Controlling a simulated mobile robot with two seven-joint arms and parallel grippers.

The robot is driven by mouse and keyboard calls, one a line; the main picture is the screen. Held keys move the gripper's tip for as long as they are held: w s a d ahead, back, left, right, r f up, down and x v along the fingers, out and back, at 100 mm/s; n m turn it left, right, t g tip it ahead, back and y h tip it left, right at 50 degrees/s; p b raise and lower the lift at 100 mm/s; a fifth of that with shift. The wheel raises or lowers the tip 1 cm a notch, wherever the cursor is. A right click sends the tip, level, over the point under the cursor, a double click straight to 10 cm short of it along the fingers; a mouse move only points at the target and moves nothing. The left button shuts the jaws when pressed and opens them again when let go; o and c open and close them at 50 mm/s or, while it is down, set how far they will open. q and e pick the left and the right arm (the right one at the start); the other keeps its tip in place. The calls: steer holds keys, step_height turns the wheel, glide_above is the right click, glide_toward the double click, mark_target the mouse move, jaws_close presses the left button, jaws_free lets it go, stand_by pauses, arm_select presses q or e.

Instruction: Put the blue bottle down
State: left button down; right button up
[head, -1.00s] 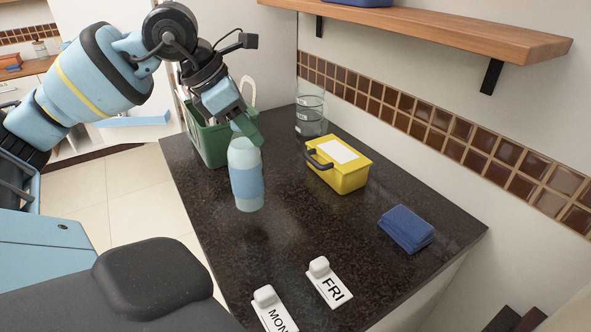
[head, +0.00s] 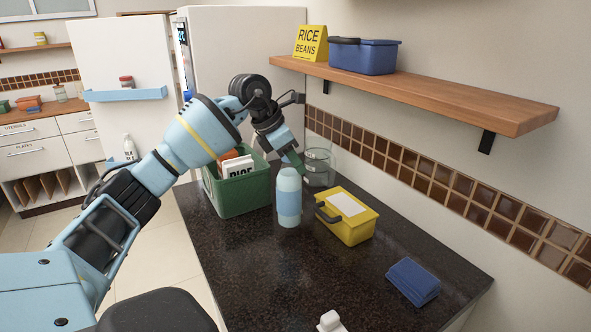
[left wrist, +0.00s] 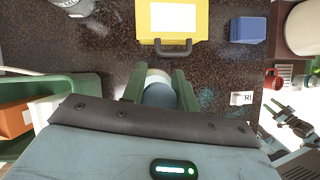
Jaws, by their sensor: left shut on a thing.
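The blue bottle (head: 288,200) is upright on or just above the dark counter (head: 330,270), between the green bin and the yellow box; I cannot tell whether its base touches. My left gripper (head: 294,162) is shut on its upper part, coming from behind. In the left wrist view the bottle (left wrist: 159,88) sits between the two green fingers (left wrist: 157,85).
A green bin (head: 240,192) with packages is left of the bottle, a yellow box (head: 348,225) close to its right. A glass jar (head: 319,167) stands behind. Blue cloths (head: 412,282) lie at the right. The front counter is mostly clear. A wooden shelf (head: 430,97) overhangs.

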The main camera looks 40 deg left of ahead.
arm_select(q)
steer(key=shift+w+a, duration=0.15)
steer(key=shift+w, duration=0.3)
steer(key=shift+w+a, duration=0.1)
steer(key=shift+w, duration=0.1)
steer(key=shift+f, duration=1.8)
steer(key=c, duration=1.1)
jaws_free()
steer(key=shift+f, duration=0.15)
steer(key=shift+s+a+r, duration=0.1)
steer(key=shift+s+r, duration=0.05)
steer(key=shift+r, duration=0.35)
steer(key=v, duration=1.1)
steer(key=shift+s+p, duration=0.15)
steer(key=shift+p, duration=0.15)
